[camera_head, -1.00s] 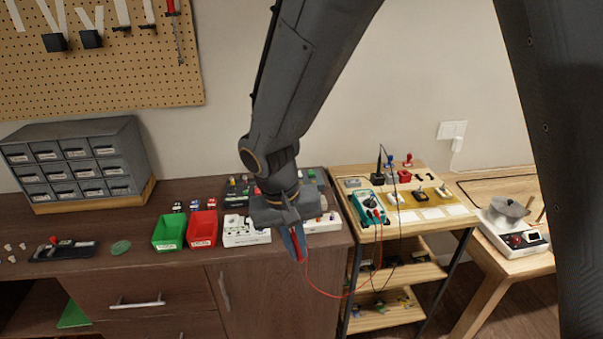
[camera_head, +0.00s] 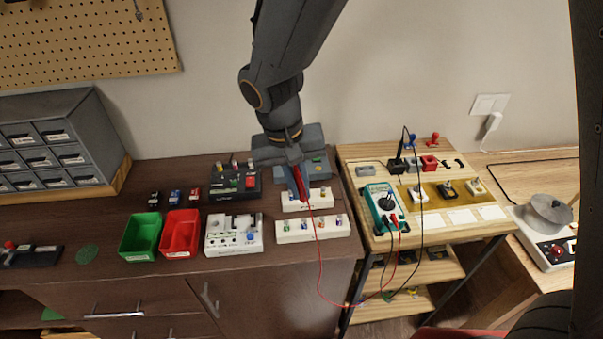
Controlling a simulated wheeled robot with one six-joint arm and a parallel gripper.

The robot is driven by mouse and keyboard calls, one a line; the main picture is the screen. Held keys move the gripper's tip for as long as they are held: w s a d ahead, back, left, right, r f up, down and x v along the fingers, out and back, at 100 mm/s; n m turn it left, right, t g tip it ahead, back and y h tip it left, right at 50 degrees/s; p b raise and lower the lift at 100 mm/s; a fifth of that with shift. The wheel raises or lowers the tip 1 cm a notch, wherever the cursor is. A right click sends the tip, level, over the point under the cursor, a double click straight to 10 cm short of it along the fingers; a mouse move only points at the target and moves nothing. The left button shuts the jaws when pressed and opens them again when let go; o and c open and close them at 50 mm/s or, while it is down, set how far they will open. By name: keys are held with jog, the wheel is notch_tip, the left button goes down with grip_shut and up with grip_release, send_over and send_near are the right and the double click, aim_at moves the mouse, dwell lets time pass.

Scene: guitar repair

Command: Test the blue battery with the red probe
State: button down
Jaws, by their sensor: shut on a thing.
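My gripper (camera_head: 298,180) is shut on the red probe (camera_head: 303,190), which points down. A thin red lead runs from the probe down past the table edge and up to the teal multimeter (camera_head: 382,208) on the wooden stand. The gripper is above the back white strip (camera_head: 322,200); I cannot tell whether the probe tip touches it. A small blue piece (camera_head: 175,194) stands between a black and a red one at the left of the dark table. It may be the blue battery, but it is too small to be sure.
A green bin (camera_head: 141,234) and a red bin (camera_head: 181,230) stand beside a white device (camera_head: 234,235). A front white strip (camera_head: 312,229) holds several small coloured pieces. A black box (camera_head: 235,184) lies behind. The front of the dark table is mostly clear.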

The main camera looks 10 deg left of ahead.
notch_tip(320, 180, down, 5)
jog(key=b, duration=0.4)
jog(key=shift+r, duration=0.1)
jog(key=shift+s+p, duration=0.15)
jog(key=shift+p, duration=0.25)
dwell(0.7)
jog(key=shift+f, duration=0.6)
dwell(3.3)
jog(key=shift+r, duration=0.1)
jog(key=shift+r+p, duration=2.2)
jog(key=shift+r, duration=0.75)
